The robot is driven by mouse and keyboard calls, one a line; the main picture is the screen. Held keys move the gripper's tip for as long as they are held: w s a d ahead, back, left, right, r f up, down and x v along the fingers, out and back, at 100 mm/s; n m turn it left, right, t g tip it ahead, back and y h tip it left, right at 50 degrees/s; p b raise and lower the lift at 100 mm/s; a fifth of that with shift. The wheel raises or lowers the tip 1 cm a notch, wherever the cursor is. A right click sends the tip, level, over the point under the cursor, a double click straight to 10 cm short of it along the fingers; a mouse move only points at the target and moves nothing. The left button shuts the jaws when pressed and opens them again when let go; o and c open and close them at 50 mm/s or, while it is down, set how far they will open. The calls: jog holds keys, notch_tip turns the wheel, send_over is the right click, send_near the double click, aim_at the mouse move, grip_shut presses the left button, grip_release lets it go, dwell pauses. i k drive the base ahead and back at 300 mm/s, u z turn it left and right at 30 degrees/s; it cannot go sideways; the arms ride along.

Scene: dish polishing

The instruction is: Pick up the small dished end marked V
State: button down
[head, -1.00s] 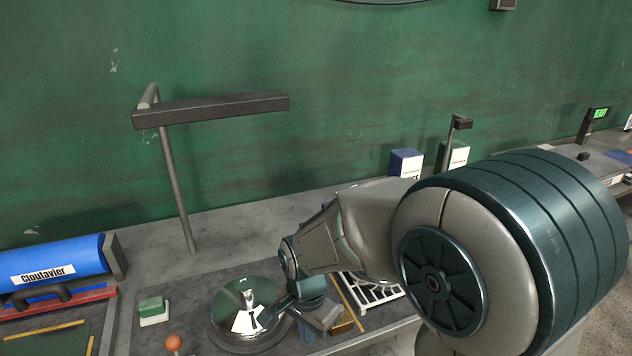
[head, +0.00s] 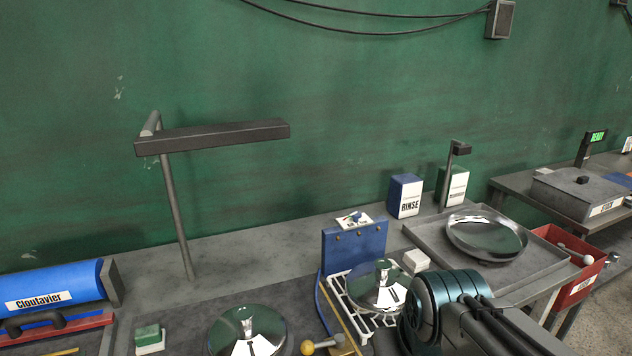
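A smaller-looking dished end (head: 364,275) lies on a white rack (head: 343,303), also with a white label carrying a dark mark. A third dish (head: 486,240) lies in the grey tray (head: 427,238) at right. I cannot read a V on any of them. My arm covers the area right of the rack; my gripper's fingers are not visible.
A blue upright plate (head: 355,247) stands behind the rack. A ball-ended handle (head: 308,347) is near the front. A lamp (head: 212,137) overhangs the left side. A blue RINSE box (head: 406,196) stands at the back, and a red bin (head: 572,265) is at right.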

aim_at(377, 288)
jog(key=z, duration=2.35)
jog(key=i, duration=1.4)
jog(key=u, duration=3.65)
jog(key=i, duration=0.5)
jog(key=u, duration=0.05)
